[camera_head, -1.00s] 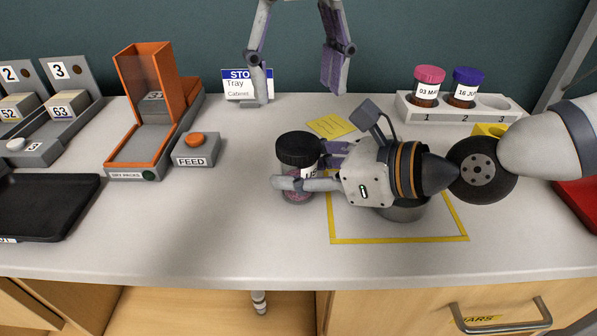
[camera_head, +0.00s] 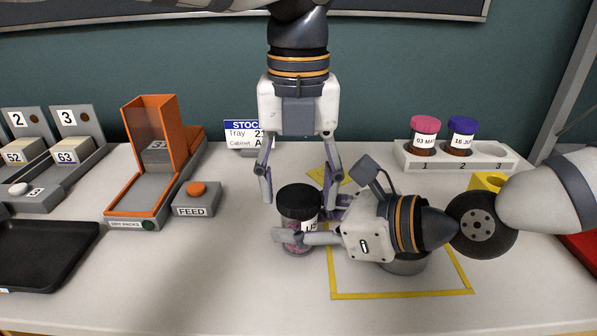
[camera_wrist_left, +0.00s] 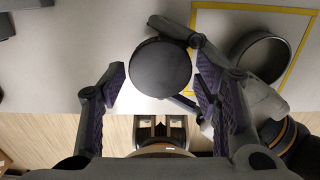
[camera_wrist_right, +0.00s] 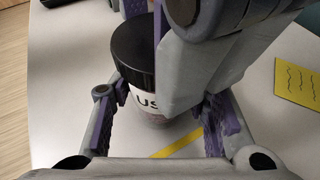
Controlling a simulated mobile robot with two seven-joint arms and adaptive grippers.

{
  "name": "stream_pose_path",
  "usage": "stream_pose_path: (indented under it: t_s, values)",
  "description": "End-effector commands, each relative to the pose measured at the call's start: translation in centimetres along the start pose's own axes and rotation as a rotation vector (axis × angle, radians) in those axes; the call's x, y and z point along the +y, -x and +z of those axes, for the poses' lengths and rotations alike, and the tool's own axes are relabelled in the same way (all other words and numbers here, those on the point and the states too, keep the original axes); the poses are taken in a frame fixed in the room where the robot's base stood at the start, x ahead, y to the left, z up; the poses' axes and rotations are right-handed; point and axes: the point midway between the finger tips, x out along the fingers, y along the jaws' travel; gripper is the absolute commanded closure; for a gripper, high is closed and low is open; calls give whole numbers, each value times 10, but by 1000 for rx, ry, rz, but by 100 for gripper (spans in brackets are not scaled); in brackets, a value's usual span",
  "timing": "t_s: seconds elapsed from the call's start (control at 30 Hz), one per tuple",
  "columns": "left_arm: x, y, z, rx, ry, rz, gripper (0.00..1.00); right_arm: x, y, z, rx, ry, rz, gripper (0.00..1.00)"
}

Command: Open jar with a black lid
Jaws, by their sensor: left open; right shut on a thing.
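The jar (camera_head: 298,243) is clear with a white label and stands upright on the bench. Its black lid (camera_head: 298,201) is on; the lid also shows in the left wrist view (camera_wrist_left: 160,69) and the right wrist view (camera_wrist_right: 138,48). My right gripper (camera_head: 306,226) comes in from the right and is shut on the jar's body below the lid. My left gripper (camera_head: 302,188) points down from above, open, its fingers apart on either side of the lid. In the left wrist view the lid lies between and beyond those fingers.
A yellow taped square (camera_head: 400,295) with a dark round holder (camera_head: 405,264) lies under my right arm. A rack (camera_head: 460,159) with pink-lidded and purple-lidded jars stands at back right. A feed button (camera_head: 196,198), orange dispenser (camera_head: 148,160) and black tray (camera_head: 40,252) are left.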

Motion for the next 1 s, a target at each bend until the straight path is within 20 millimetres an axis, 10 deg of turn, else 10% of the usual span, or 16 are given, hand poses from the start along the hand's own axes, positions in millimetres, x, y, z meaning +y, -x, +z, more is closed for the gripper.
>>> stream_pose_path:
  t_s: [0.23, 0.43, 1.0]
  values:
    - [0, 0, 0, 1, 1, 0, 85, 0, 0, -1, 2, -1, 1, 100]
    - [0, 0, 0, -1, 207, 4, 85, 0, 0, -1, 2, -2, 1, 100]
    - [0, 2, 0, -7, 2607, 0, 85, 0, 0, -1, 2, -2, 0, 100]
